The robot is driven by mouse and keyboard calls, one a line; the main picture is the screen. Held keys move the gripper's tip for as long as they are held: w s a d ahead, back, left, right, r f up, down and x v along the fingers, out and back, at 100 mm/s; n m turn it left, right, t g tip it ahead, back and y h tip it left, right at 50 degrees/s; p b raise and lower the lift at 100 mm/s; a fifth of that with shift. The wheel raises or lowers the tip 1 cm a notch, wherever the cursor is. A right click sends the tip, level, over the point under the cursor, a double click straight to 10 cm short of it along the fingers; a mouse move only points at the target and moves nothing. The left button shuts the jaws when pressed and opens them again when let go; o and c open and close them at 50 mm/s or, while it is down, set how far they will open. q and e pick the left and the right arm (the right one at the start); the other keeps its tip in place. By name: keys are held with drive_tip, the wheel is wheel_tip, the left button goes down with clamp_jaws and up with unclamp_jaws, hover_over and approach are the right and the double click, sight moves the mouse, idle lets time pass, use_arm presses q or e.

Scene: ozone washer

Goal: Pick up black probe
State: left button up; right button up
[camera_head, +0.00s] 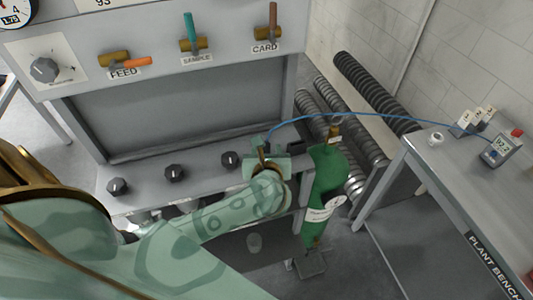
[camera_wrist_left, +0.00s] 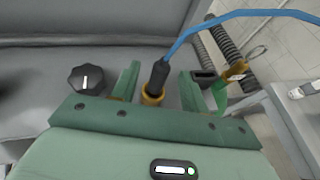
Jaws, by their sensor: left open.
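The black probe (camera_wrist_left: 158,74) has a blue cable running from its top. Its lower end meets a brass collar (camera_wrist_left: 152,95); I cannot tell whether it is seated in it. My left gripper (camera_wrist_left: 160,84) is open, with one green finger on each side of the probe and visible gaps between. In the head view my left gripper (camera_head: 267,152) is at the right end of the panel's ledge, and only a small dark part of the probe (camera_head: 266,147) shows. My right gripper is not in view.
A black knob (camera_head: 230,159) stands just left of the gripper. A green cylinder (camera_head: 325,185) with a brass valve stands close on its right. The blue cable (camera_head: 360,115) arches to a small meter (camera_head: 499,149) on the plant bench (camera_head: 440,175). Ribbed black tubes (camera_head: 375,88) lie behind.

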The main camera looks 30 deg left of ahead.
use_arm(q)
drive_tip(key=x, duration=0.4)
drive_tip(key=shift+w+a+r, duration=0.1)
drive_tip(key=shift+w+r, duration=0.05)
drive_tip(key=shift+w, duration=0.05)
drive_tip(key=shift+s, duration=0.1)
drive_tip(key=shift+c, duration=0.4)
clamp_jaws()
drive_tip(key=shift+r, duration=0.15)
